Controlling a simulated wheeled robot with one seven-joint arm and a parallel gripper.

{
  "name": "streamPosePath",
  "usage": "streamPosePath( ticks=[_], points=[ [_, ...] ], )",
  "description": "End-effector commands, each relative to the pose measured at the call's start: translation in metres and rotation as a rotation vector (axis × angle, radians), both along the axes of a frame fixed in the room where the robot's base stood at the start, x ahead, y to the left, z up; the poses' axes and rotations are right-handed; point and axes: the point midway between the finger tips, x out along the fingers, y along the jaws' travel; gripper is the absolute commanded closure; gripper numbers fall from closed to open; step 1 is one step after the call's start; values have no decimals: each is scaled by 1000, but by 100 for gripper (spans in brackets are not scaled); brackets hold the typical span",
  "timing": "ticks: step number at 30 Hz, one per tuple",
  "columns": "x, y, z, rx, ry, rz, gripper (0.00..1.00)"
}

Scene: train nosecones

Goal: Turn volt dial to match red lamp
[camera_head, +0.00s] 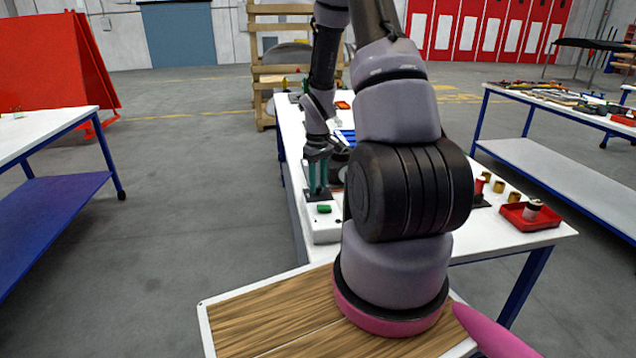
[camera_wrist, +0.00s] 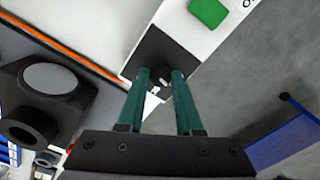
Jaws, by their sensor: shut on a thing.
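The volt dial (camera_wrist: 161,73) is a small dark knob on a black square plate (camera_wrist: 160,50) set in a white box. In the wrist view my gripper (camera_wrist: 161,79) has its two teal fingers on either side of the knob, shut on it. In the head view my gripper (camera_head: 318,190) points down at the black plate (camera_head: 318,197) on the white box (camera_head: 326,228), and the knob is hidden. I cannot make out a red lamp. The dial's markings are not readable.
A green block-like piece (camera_head: 323,209) is on the white box beside the plate. My arm covers much of the white table. A red tray (camera_head: 515,219) with a small cylinder stands at the table's right end. A dark round-faced fixture (camera_wrist: 45,95) is left of the fingers.

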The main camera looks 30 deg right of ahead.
Motion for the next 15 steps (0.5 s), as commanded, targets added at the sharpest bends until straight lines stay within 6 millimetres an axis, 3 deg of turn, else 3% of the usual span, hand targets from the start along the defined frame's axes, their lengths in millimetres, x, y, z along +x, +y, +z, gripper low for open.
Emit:
streamPosePath(
  ticks=[15],
  points=[
    [1, -1, 0, 0, -2, 246, 100]
  ],
)
